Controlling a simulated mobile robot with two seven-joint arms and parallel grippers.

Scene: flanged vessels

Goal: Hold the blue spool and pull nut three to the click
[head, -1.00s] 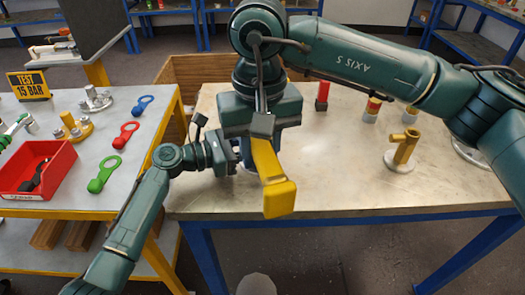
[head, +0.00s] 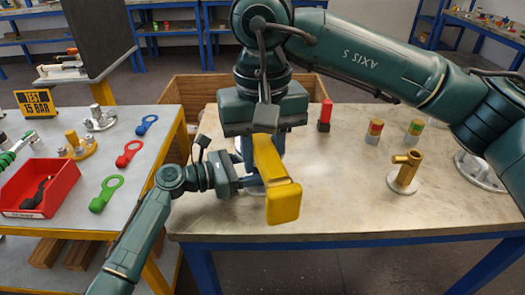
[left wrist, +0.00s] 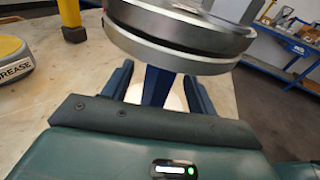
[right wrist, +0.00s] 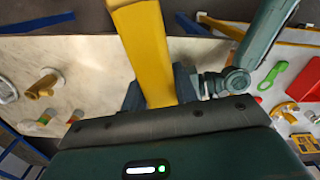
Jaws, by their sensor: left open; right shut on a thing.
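The blue spool (left wrist: 157,86) stands upright between the two fingers of my left gripper (left wrist: 160,92). The fingers are open, with visible gaps at the spool's sides. A thick round metal flange pair (left wrist: 178,45) sits above it. In the head view the blue spool (head: 247,150) is mostly hidden behind my right gripper (head: 262,132). My right gripper is shut on a yellow wrench (head: 279,190), whose handle points toward the viewer; it also fills the middle of the right wrist view (right wrist: 146,50). The wrench's far end and nut three are hidden.
On the table (head: 340,205) to the right stand a brass post (head: 404,172), a red-topped block (head: 325,117) and two banded cylinders (head: 373,131). A left bench holds a red bin (head: 40,205) and coloured ring tools (head: 107,192). The table's front right is clear.

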